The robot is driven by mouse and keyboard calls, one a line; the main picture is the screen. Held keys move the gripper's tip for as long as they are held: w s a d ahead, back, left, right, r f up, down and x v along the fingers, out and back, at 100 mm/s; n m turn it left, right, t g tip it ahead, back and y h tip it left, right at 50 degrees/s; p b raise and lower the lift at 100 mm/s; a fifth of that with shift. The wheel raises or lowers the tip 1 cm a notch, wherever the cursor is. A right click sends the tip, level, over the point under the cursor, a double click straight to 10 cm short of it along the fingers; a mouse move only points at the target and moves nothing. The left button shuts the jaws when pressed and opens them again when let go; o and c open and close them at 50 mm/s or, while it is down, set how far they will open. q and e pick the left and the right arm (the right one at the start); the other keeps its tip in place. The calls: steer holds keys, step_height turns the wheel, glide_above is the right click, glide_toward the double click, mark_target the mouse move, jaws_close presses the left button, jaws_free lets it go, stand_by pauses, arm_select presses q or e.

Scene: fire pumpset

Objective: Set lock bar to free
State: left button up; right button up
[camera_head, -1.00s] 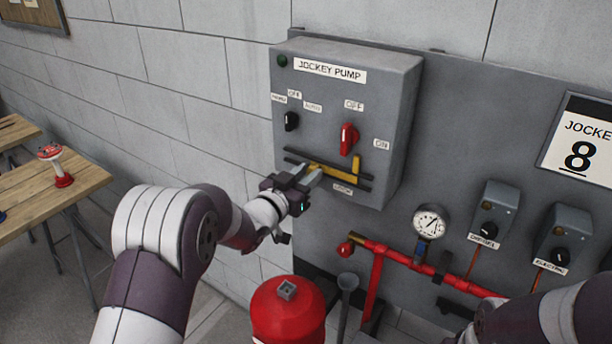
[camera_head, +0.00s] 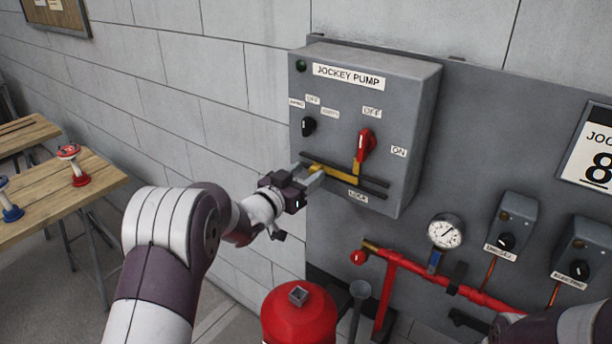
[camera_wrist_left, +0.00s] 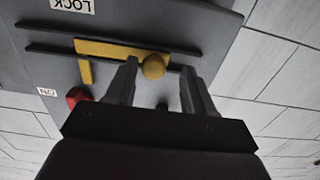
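The yellow lock bar (camera_head: 340,174) lies between two dark rails on the front of the grey jockey pump box (camera_head: 420,110). Its upright arm (camera_head: 357,169) stands just by the lower end of the red switch handle (camera_head: 366,144), which points up toward OFF. My left gripper (camera_head: 311,172) is at the bar's left end. In the left wrist view, my left gripper's fingers (camera_wrist_left: 157,82) are apart on either side of the bar's round yellow knob (camera_wrist_left: 153,66); the knob is nearer one finger, and gaps show on both sides. My right gripper is out of view.
A black selector knob (camera_head: 308,126) sits above the bar. Below are a gauge (camera_head: 445,231), red pipe (camera_head: 440,282) and red cylinder (camera_head: 299,315). A wooden table (camera_head: 45,205) stands left. My right arm enters at bottom right.

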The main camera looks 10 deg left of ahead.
arm_select(q)
steer(key=shift+s, duration=0.2)
steer(key=b+v, duration=0.5)
steer(key=v, duration=0.7)
steer(key=shift+s+a+f, duration=0.1)
steer(key=shift+s+a, duration=0.05)
steer(key=shift+a, duration=0.05)
